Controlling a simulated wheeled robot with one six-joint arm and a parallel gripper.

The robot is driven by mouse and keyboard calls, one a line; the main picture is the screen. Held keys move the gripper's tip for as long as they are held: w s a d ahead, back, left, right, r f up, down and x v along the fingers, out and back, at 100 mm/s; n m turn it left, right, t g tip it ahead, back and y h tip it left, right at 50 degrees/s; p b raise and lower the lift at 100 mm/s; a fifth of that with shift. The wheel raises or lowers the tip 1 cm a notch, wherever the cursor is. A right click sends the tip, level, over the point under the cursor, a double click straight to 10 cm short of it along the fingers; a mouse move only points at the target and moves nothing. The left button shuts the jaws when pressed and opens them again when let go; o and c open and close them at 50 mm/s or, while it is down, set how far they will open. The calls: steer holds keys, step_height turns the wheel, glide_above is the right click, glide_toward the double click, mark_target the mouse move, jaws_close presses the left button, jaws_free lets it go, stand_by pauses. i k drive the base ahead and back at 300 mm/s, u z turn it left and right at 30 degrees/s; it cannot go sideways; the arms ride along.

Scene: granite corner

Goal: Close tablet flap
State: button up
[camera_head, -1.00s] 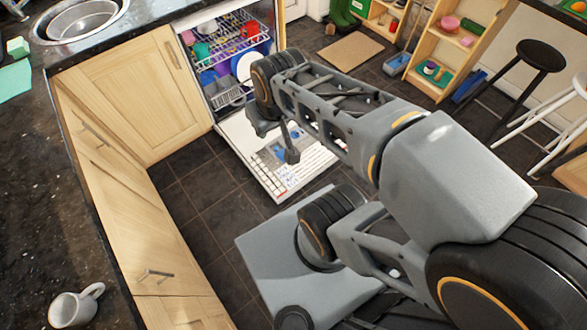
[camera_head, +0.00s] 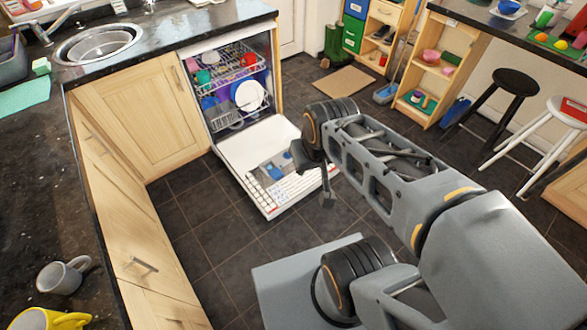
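The dishwasher's open door (camera_head: 240,140) lies folded down in front of the machine. On its inner face is a grey dispenser (camera_head: 268,166) with a blue patch showing in it. The tablet flap is too small, and partly too close behind my gripper, to tell its position clearly. My gripper (camera_head: 314,182) hangs over the door's right edge, to the right of the dispenser. Its two fingers are apart with nothing between them. I cannot tell its exact height above the door.
The dishwasher racks (camera_head: 238,90) hold several colourful dishes behind the door. Wooden cabinets (camera_head: 142,115) and a dark counter with mugs (camera_head: 64,275) flank the left. Stools (camera_head: 512,82) and a shelf (camera_head: 437,70) stand right. Dark tiled floor (camera_head: 205,235) is free left of my base.

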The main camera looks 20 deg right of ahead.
mark_target(275, 174)
steer(key=z, duration=0.35)
steer(key=i, duration=1.1)
steer(key=u, duration=0.35)
